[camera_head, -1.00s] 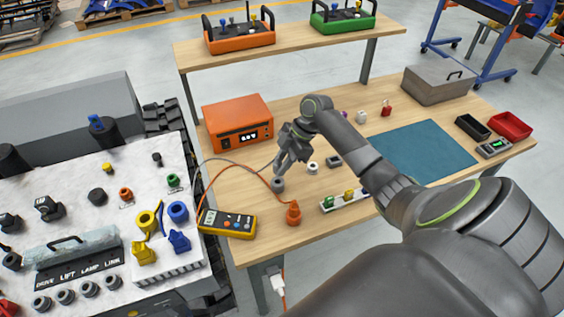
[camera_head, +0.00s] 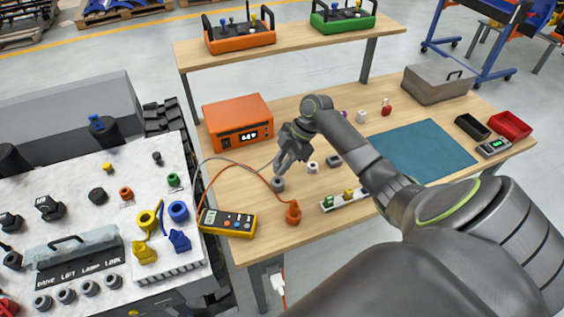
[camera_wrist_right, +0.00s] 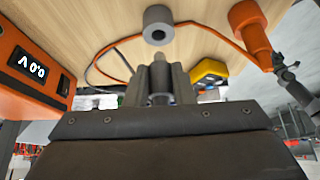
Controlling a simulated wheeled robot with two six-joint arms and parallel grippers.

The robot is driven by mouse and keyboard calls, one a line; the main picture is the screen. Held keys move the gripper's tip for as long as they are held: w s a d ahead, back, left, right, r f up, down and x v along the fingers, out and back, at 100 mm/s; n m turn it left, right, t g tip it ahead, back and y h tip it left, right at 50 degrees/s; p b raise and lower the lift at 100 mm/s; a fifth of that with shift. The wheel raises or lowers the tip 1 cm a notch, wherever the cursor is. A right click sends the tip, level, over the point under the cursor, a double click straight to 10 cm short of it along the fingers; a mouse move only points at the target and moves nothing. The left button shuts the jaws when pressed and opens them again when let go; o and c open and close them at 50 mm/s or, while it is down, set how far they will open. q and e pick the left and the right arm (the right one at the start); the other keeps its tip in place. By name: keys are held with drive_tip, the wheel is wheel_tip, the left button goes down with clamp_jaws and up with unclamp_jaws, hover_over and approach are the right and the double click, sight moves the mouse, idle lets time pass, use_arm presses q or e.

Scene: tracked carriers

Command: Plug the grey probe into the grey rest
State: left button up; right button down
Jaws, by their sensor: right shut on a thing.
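The grey rest (camera_head: 277,185) is a short grey cylinder standing on the bench near its left front part. It also shows in the right wrist view (camera_wrist_right: 158,14), its round opening facing the camera. My right gripper (camera_head: 282,168) is just above and beside the rest. It is shut on the grey probe, whose tip (camera_wrist_right: 159,57) sticks out between the fingers (camera_wrist_right: 160,82) in the right wrist view. The tip points towards the rest, with a small gap visible between them. Most of the probe is hidden by the fingers. My left gripper is not in view.
An orange probe in its orange rest (camera_head: 293,213) stands close by on the right. The yellow meter (camera_head: 228,223) lies to the left, with leads looping behind.

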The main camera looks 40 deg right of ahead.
sight(282, 180)
drive_tip(key=shift+f+b, duration=1.6)
drive_tip(key=shift+f, duration=0.8)
drive_tip(key=c, duration=1.2)
unclamp_jaws()
drive_tip(key=shift+f, duration=0.1)
drive_tip(key=shift+o, duration=0.3)
drive_tip(key=shift+f, duration=0.1)
drive_tip(key=shift+s, duration=0.1)
drive_tip(key=shift+d+r, duration=0.1)
drive_tip(key=shift+r, duration=0.2)
drive_tip(key=b+v, duration=0.2)
drive_tip(key=v, duration=1.5)
